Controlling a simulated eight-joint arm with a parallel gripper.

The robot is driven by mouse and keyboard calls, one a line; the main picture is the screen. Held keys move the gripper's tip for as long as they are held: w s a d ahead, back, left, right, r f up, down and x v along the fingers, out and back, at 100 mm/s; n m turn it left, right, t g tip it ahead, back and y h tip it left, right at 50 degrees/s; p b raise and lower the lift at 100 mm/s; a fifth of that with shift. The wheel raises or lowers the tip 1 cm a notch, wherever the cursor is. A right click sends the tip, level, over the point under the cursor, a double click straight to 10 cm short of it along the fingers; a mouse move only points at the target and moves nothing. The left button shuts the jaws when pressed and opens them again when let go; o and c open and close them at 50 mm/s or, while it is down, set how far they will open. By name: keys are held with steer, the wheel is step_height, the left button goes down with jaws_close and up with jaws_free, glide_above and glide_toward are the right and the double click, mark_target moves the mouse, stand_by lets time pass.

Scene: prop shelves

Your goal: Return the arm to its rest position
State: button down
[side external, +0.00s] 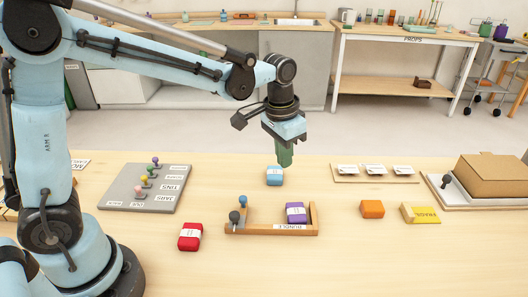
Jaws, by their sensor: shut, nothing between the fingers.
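My gripper (285,157) points straight down at the end of my light blue arm. Its green fingers are shut, with nothing between them. The fingertips are just above or behind a light blue wrapped block (275,177) that lies on the table; whether they touch it I cannot tell. The arm reaches out from the left of the picture, bent down at the wrist. No marker for a rest position shows.
A wooden tray (272,231) holds a purple block (296,213). A red block (190,237), an orange block (372,209) and a yellow wedge (421,213) lie around it. A grey board with pegs (130,203) is at left. A cardboard box (490,178) is at right.

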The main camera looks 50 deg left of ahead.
steer(key=s+a+r+n+t, duration=0.1)
steer(key=s+a+t, duration=0.1)
steer(key=s, duration=0.4)
steer(key=s+a+r+n+t, duration=0.1)
steer(key=s+a+r+t, duration=0.1)
steer(key=s, duration=0.5)
steer(key=shift+a+t, duration=0.85)
steer(key=shift+t, duration=0.15)
steer(key=shift+w, duration=0.1)
steer(key=shift+w+d+f+m+g, duration=1.3)
steer(key=shift+w+d+f+g, duration=0.7)
steer(key=shift+w+d+g, duration=1.95)
steer(key=shift+t, duration=0.35)
steer(key=shift+w+d+f, duration=0.1)
steer(key=shift+d+f, duration=0.1)
steer(key=shift+f, duration=1.35)
steer(key=shift+w+d+f, duration=0.1)
steer(key=shift+d+f, duration=0.1)
steer(key=shift+f, duration=1.3)
